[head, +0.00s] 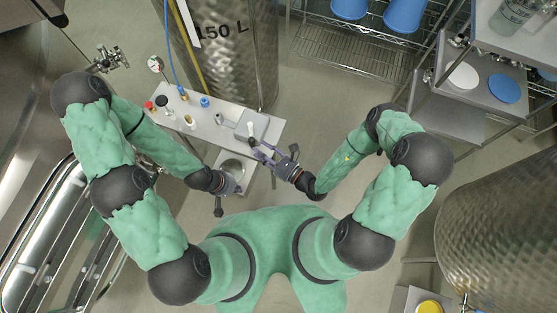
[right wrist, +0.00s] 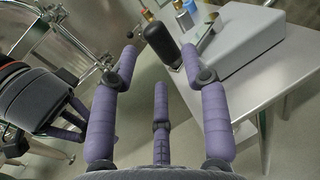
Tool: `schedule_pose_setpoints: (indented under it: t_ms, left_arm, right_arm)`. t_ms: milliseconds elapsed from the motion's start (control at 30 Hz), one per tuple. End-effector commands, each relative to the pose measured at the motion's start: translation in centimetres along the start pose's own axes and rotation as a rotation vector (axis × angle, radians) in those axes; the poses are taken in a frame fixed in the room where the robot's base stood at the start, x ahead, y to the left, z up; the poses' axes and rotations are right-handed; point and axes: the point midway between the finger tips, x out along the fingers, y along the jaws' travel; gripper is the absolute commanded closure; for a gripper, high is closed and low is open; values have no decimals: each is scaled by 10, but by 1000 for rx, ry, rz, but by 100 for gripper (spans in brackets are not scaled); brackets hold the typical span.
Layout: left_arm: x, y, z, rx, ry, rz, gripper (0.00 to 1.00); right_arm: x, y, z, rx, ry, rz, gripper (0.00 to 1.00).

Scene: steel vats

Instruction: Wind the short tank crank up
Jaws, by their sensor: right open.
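A black cylindrical handle (right wrist: 160,42), which looks like the crank's grip, stands beside a grey box (right wrist: 243,42) on the bench in the right wrist view. A short metal arm (right wrist: 206,38) shows between them; whether it joins them is unclear. The grey box also shows at the bench's right end in the head view (head: 262,127). My right gripper (head: 272,158) is open and empty at the bench's front edge. The handle shows beyond its spread fingers (right wrist: 155,72). My left gripper (head: 227,194) hangs in front of the bench, its finger gap unclear.
The narrow bench (head: 215,125) carries several small fittings and bottles. A tall steel vat (head: 235,60) marked 150 L stands behind it. Another vat (head: 505,230) stands at right, and shelving (head: 355,45) at the back. Open floor lies between bench and right vat.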

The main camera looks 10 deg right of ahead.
Motion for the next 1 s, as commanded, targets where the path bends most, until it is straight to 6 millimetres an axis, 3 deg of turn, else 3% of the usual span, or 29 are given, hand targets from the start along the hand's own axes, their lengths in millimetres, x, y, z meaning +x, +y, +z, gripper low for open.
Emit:
schedule_pose_setpoints:
  t_ms: [600, 1000]
  left_arm:
    - [0, 0, 0, 0, 0, 0, 100]
    - [0, 0, 0, 0, 0, 0, 100]
  right_arm:
    - [-69, 0, 0, 2, 1, -2, 54]
    - [-80, 1, 0, 0, 0, 2, 54]
